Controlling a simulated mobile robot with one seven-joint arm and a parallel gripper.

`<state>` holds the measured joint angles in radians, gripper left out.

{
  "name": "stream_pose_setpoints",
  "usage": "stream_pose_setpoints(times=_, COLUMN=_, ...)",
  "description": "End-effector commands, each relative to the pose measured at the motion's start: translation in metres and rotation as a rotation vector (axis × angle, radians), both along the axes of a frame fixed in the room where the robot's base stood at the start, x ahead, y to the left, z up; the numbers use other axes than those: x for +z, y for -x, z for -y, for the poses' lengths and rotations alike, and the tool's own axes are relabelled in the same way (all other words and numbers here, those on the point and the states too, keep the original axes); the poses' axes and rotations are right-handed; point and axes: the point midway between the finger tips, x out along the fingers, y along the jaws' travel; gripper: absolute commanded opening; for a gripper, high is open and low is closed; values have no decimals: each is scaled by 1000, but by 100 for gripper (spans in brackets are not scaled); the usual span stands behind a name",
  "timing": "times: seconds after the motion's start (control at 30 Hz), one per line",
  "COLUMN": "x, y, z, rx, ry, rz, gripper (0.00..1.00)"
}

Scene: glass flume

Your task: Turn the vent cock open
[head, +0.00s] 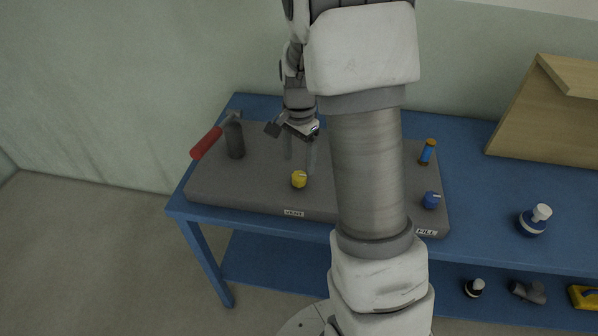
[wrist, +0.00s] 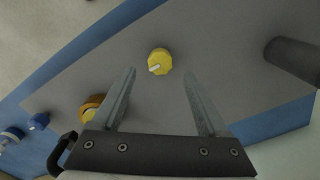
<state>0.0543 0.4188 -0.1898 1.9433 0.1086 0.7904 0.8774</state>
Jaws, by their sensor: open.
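The vent cock is a yellow knob (head: 299,179) on a grey slab (head: 255,186), just behind the VENT label (head: 294,212). In the wrist view the yellow knob (wrist: 158,62) shows a white pointer mark on its lower left side. My gripper (head: 300,164) hangs above the slab, pointing down, near the knob. In the wrist view my gripper (wrist: 160,72) is open and empty. The knob appears between and slightly beyond the fingertips there, with no visible contact. The height gap is hard to judge.
A dark post (head: 235,140) with a red-handled lever (head: 207,143) stands left of the knob. A blue knob (head: 431,200) by the FILL label and a blue cylinder with orange ends (head: 428,152) stand right. A blue-white item (head: 535,220) and a wooden box (head: 545,115) lie farther right.

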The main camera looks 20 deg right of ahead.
Motion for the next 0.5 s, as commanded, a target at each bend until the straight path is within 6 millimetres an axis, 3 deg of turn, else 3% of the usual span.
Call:
stream_pose_setpoints(times=0.2, x=-36, y=0, z=1, rx=0, ry=1, rz=-2, gripper=76)
stream_pose_setpoints(times=0.5, x=-48, y=0, z=0, rx=0, ry=1, rz=1, gripper=76)
